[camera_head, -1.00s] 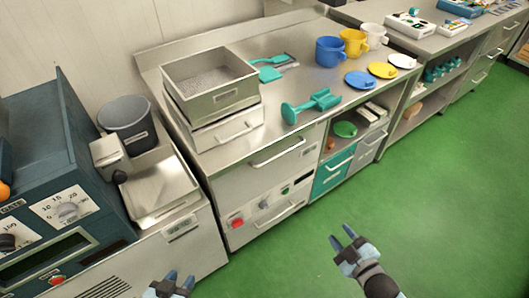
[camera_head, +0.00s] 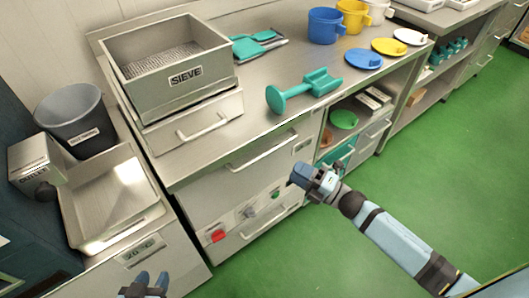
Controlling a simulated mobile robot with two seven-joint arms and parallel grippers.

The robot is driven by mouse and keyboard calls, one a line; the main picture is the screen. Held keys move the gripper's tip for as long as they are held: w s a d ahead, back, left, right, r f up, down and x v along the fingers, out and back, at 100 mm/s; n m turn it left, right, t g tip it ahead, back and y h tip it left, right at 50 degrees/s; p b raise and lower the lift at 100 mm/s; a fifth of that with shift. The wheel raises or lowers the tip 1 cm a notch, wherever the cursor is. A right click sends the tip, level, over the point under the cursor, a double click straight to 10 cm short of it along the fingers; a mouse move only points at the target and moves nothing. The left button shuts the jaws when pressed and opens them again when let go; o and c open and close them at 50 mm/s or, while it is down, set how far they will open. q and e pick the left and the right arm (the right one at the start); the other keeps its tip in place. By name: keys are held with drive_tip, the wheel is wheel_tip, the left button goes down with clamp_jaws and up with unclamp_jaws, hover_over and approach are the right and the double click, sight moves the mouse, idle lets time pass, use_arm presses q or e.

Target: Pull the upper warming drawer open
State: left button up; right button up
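The upper warming drawer (camera_head: 225,187) is a flat steel front under the counter, with a bar handle (camera_head: 265,153) along its top. It looks shut. A control strip with a red switch (camera_head: 218,236) and knobs sits below it, above a lower drawer handle (camera_head: 270,222). My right gripper (camera_head: 302,174) is in front of the right end of the upper drawer, to the right of its handle and apart from it as far as I can see. Its finger gap is not clear. My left gripper (camera_head: 151,278) is at the bottom edge, low and empty, with fingers apart.
A grey sieve box (camera_head: 165,70) sits on a steel box with a handle on the counter. A teal pusher (camera_head: 300,92) lies near the counter edge. A steel tray (camera_head: 110,195) and grey bin (camera_head: 75,118) are at left. The green floor at right is clear.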

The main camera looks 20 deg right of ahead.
sight(266, 152)
drive_tip(key=x, duration=1)
drive_tip(key=shift+w+a, duration=0.25)
drive_tip(key=shift+w, duration=0.05)
clamp_jaws()
